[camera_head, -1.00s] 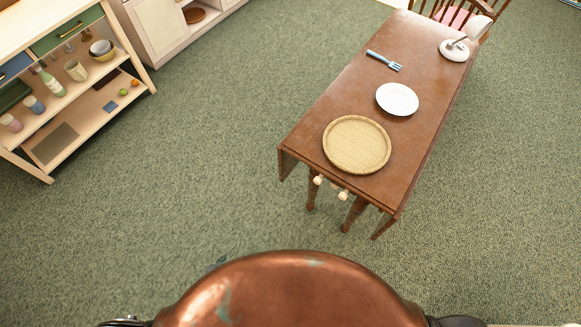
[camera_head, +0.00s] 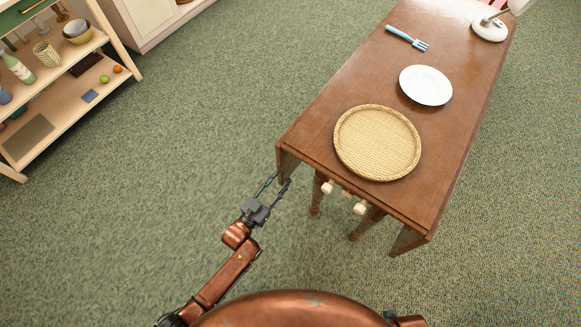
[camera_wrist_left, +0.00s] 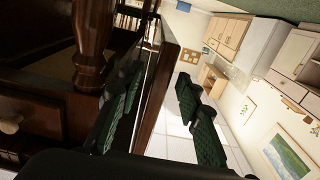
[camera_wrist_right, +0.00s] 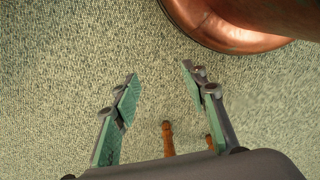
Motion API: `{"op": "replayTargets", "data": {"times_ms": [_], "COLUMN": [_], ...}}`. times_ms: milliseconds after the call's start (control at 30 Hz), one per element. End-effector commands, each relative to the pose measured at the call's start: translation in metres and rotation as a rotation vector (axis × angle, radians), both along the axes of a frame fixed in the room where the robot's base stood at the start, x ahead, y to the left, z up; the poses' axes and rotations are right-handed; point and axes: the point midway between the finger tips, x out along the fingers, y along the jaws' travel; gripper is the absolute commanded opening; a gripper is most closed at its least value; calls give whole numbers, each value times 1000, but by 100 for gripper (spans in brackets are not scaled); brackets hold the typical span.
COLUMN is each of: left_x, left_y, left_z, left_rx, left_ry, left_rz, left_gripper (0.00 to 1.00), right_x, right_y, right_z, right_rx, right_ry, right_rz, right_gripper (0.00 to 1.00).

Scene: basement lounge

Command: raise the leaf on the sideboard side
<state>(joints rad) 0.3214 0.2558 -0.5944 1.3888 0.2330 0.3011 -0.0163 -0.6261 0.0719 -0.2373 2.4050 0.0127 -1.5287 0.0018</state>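The brown drop-leaf table (camera_head: 316,140) stands right of centre, with its leaf on the left long side (camera_head: 287,166) hanging down; from above only its near end shows. The opposite leaf (camera_head: 407,240) also hangs. My left gripper (camera_head: 280,181) is at the near lower corner of the left leaf. In the left wrist view its fingers (camera_wrist_left: 158,92) are spread on both sides of the leaf's board (camera_wrist_left: 157,88), not visibly clamped on it. My right gripper (camera_wrist_right: 160,80) is open and empty above the carpet, outside the head view.
Shelves (camera_head: 65,110) and a cream cabinet (camera_head: 146,22) stand left across open carpet.

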Motion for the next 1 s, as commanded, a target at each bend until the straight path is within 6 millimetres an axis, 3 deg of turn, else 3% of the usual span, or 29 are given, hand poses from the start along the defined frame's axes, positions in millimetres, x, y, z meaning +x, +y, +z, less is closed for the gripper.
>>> {"op": "replayTargets", "data": {"times_ms": [100,400,800,1000], "left_x": [14,45,51,51], "left_y": [-11,-32,-37,-37], "left_z": [-3,-4,-1,-1], "left_rx": [-2,1,2,2], "left_ry": [2,3,2,2], "left_rz": [0,1,1,1], "left_gripper": [33,33,33,20], "right_x": [1,28,36,36], "right_y": [3,22,27,27], "right_z": [10,-22,-27,-27], "right_rx": [9,62,75,75], "right_ry": [-6,-115,-144,-144], "right_rz": [0,11,11,11], "right_gripper": [40,40,40,40]}}
